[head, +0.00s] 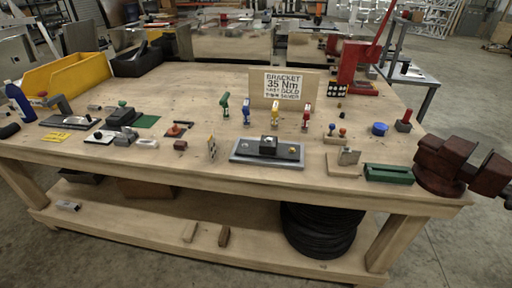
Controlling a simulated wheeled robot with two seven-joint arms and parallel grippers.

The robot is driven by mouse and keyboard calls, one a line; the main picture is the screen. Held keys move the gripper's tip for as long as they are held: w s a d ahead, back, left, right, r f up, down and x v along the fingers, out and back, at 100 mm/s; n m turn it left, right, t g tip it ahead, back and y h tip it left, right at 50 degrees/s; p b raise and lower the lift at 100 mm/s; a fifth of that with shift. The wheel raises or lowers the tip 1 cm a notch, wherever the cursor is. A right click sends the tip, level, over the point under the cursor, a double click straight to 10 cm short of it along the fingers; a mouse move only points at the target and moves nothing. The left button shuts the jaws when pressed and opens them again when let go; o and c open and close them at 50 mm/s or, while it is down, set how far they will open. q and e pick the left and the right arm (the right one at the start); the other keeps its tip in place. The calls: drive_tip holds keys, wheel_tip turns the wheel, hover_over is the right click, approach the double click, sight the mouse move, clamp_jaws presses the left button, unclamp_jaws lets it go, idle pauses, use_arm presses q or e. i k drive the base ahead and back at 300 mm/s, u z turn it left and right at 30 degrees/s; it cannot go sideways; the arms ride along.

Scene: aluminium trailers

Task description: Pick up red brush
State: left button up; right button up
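A small upright red item (306,115) with a pale lower part stands at the right end of a row on the wooden workbench (205,95). Similar green (225,104), blue (246,111) and yellow (275,115) items stand to its left. They look like small brushes or hand tools, but are too small to tell for sure. Another red upright piece (406,116) on a dark base stands near the right edge. Neither of my grippers is in view.
A dark red vise (450,165) sits at the bench's right corner. A sign (284,86) stands behind the row, and a grey plate (266,154) lies before it. A yellow bin (66,83) and blue bottle (18,101) are left. Black coils (320,230) rest on the lower shelf.

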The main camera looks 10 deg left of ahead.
sight(409, 113)
drive_tip(key=z, duration=2.2)
drive_tip(key=i, duration=2)
drive_tip(key=u, duration=2.5)
